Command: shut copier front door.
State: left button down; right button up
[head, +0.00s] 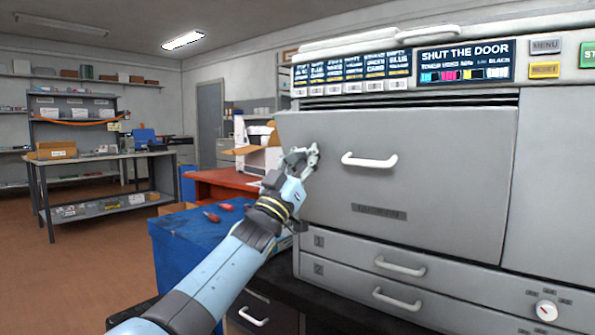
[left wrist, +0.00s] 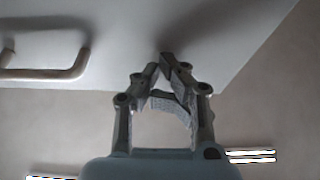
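The copier front door (head: 440,175) is a wide grey panel with a white bar handle (head: 369,160). It stands slightly ajar: its top edge leans out from the body, with a dark gap above. The copier display (head: 466,62) reads "SHUT THE DOOR". My left gripper (head: 316,152) is at the door's left part, left of the handle; I cannot tell whether it touches. In the left wrist view, its fingertips (left wrist: 160,64) are brought together with nothing between them, before the pale door panel (left wrist: 120,45). The handle shows at upper left there. My right gripper is out of view.
Two drawers with white handles (head: 400,267) lie below the door, and a dial (head: 546,310) is at lower right. A blue box-like unit (head: 185,250) with red-handled items on top stands left of the copier. A red table (head: 225,182) and open floor are behind.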

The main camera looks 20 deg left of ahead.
pick_arm(q)
jog(key=shift+x, duration=0.8)
